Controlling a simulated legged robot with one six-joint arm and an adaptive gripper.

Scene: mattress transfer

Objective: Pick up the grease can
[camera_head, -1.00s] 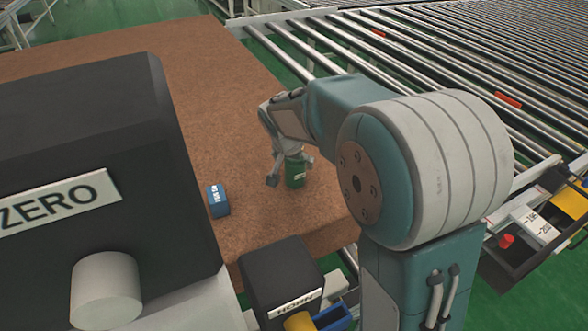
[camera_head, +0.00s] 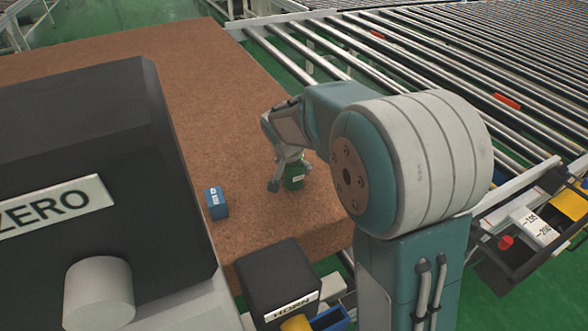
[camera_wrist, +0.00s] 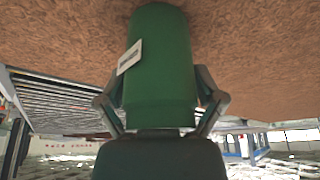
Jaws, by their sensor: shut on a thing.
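The grease can is a green cylinder with a small white label. In the head view the green can (camera_head: 295,175) is upright on the brown mattress (camera_head: 215,110), near its right edge. My gripper (camera_head: 288,173) is at the can with its fingers around it. In the wrist view the green can (camera_wrist: 160,70) fills the middle, and my gripper's fingers (camera_wrist: 160,108) press on it from both sides. I cannot tell whether the can is lifted off the surface.
A blue box (camera_head: 216,202) with a white label lies on the mattress left of the can. A roller conveyor (camera_head: 430,70) runs along the right. A yellow block (camera_head: 569,203) and a red knob (camera_head: 506,242) sit at the far right.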

